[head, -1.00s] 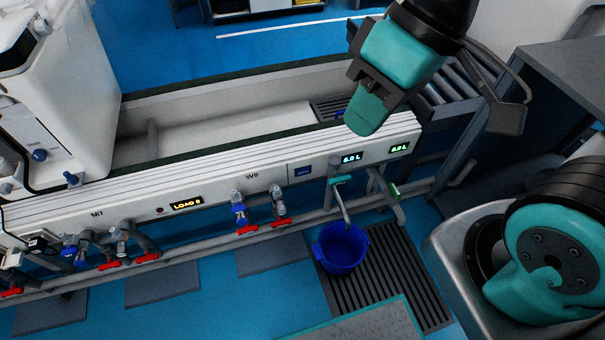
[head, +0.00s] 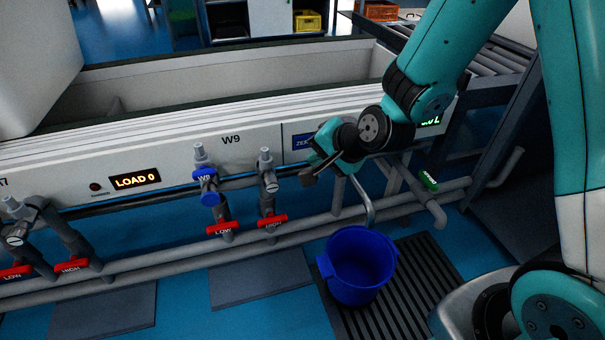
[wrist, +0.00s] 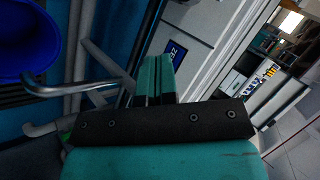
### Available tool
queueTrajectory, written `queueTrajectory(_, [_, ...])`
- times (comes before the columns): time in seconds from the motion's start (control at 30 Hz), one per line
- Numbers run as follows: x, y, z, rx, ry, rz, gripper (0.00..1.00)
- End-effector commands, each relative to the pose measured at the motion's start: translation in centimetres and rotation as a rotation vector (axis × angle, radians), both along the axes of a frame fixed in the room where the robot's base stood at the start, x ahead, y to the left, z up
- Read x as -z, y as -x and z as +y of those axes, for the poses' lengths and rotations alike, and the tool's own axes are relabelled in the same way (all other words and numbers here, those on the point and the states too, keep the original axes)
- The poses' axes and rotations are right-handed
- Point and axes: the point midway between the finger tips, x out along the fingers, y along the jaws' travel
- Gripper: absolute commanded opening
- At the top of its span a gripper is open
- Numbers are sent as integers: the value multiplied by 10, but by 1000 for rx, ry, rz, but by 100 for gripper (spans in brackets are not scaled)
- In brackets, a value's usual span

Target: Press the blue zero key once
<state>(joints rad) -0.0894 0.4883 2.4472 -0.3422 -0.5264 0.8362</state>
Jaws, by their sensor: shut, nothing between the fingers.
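The blue zero key (head: 303,141) is on the white front panel, right of the W9 label. Its right part is hidden behind my arm, and only the first letters show. In the wrist view the blue key (wrist: 173,52) shows just beyond and right of the fingertips. My gripper (head: 311,166) is shut and empty, in front of the panel and a little below the key in the head view. The teal fingers (wrist: 155,70) are together in the wrist view. I cannot tell whether they touch the panel, but the key is not covered by them.
A blue bucket (head: 360,262) stands below on the dark grating (head: 425,280), under a bent metal spout (head: 365,200). Valves with red handles (head: 273,221) and grey pipes run below the panel. A green display (head: 431,121) is partly hidden by my arm.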

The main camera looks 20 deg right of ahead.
Motion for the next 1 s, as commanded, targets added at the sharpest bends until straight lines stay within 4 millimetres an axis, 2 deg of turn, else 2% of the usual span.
queueTrajectory(0.03, [35, -4, -4, 37, -15, -3, 0])
queueTrajectory(0.1, [53, -9, -9, 80, -36, -16, 0])
queueTrajectory(0.2, [67, -14, -13, 119, -56, -26, 0])
queueTrajectory(0.73, [69, -20, -15, 139, -66, -35, 0])
queueTrajectory(0.87, [69, -31, -15, 139, -66, -36, 0])
queueTrajectory(1.0, [69, -50, -15, 138, -66, -36, 0])
